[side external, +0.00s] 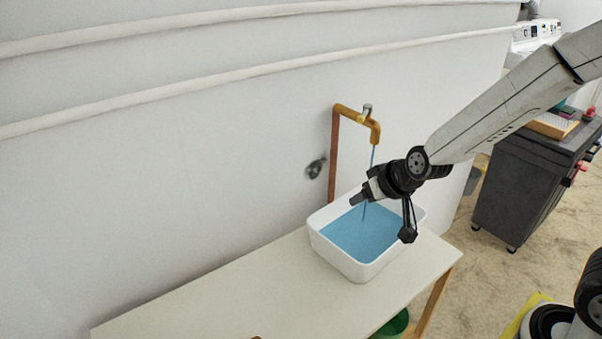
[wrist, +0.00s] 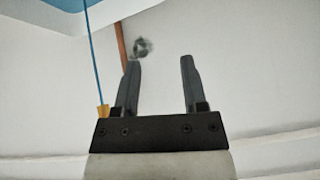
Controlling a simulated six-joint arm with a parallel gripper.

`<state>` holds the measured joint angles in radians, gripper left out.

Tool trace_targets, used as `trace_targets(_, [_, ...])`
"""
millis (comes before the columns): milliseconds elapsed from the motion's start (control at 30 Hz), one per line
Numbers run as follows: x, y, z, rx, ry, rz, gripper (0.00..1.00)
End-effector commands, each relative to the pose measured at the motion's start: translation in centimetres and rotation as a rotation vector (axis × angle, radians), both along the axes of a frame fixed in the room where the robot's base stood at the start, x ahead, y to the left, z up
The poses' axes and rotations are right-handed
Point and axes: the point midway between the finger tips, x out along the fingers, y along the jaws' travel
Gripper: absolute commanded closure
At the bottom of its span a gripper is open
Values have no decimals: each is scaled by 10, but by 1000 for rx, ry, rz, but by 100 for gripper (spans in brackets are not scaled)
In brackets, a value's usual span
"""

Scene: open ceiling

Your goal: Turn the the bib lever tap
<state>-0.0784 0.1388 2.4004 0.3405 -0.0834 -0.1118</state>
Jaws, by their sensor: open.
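The bib tap (side external: 358,116) is brass, on a copper pipe (side external: 333,150) against the white wall. Its small grey lever (side external: 367,108) stands on top of the spout. A thin blue stream of water (side external: 372,158) runs from the spout into a white basin (side external: 362,270). My gripper (side external: 355,199) is open and empty, above the basin and below the spout, apart from the tap. In the wrist view, my gripper's fingers (wrist: 160,63) are spread with nothing between them. The spout's end (wrist: 103,111) shows left of the fingers there; the lever is hidden in that view.
The basin of blue water stands on a pale table (side external: 220,300). A dark grey wall fitting (side external: 316,168) is left of the pipe. White pipes (side external: 200,85) run along the wall above. A dark cabinet (side external: 530,190) stands at right. The table's left part is clear.

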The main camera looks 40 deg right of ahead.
Motion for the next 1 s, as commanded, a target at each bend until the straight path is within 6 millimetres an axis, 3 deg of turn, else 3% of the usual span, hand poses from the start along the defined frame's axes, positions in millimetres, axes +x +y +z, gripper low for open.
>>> trace_targets(200, [58, 1, 26, 1, -246, -139, 45])
trace_targets(500, [108, -14, 61, -69, -532, -389, 45])
trace_targets(733, [120, -29, 80, -178, -693, -615, 45])
trace_targets(1000, [110, -41, 90, -349, -795, -876, 45])
